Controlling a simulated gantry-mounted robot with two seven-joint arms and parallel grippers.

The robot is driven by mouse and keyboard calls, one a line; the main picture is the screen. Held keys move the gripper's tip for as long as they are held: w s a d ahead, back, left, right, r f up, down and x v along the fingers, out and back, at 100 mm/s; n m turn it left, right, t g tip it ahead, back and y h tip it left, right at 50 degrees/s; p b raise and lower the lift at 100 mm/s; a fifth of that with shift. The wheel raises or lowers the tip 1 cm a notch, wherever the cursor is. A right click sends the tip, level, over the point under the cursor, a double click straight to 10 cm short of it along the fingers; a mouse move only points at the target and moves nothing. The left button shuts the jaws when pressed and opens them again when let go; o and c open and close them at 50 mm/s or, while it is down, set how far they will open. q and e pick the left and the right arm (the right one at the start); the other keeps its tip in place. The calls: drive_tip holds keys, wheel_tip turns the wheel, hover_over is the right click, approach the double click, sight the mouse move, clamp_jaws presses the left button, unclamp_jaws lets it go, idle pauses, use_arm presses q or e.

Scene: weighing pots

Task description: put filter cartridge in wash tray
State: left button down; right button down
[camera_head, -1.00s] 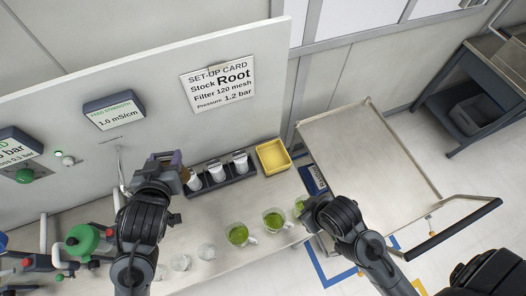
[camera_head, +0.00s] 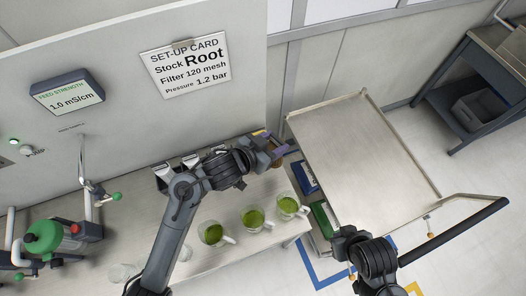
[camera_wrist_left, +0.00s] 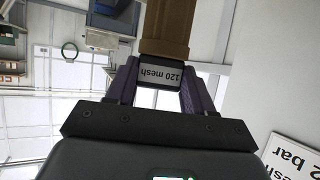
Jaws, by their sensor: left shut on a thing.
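My left gripper (camera_head: 264,143), with purple fingers, is shut on a brown filter cartridge (camera_head: 277,157) near the right end of the bench. In the left wrist view the cartridge (camera_wrist_left: 166,25) is between the fingers, with a "120 mesh" label on its dark end.
Three cups of green liquid (camera_head: 253,218) stand on the bench in front of the left arm. White-topped cartridges (camera_head: 190,160) in a dark rack are partly behind the arm. A set-up card (camera_head: 186,66) reads "Filter 120 mesh". A bare metal trolley (camera_head: 365,155) stands to the right.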

use_arm(q)
drive_tip(key=shift+w+f, duration=0.25)
drive_tip(key=shift+f, duration=0.2)
drive_tip(key=w+a+f+b, duration=0.2)
drive_tip(key=w+a+f, duration=0.3)
drive_tip(key=w+f, duration=0.4)
drive_tip(key=shift+a+f, duration=0.3)
drive_tip(key=shift+f, duration=0.6)
drive_tip(key=shift+c, duration=2)
unclamp_jaws()
drive_tip(key=p+v, duration=0.2)
drive_tip(key=v, duration=1)
drive_tip(key=shift+w+a, duration=0.1)
drive_tip(key=shift+a, duration=0.05)
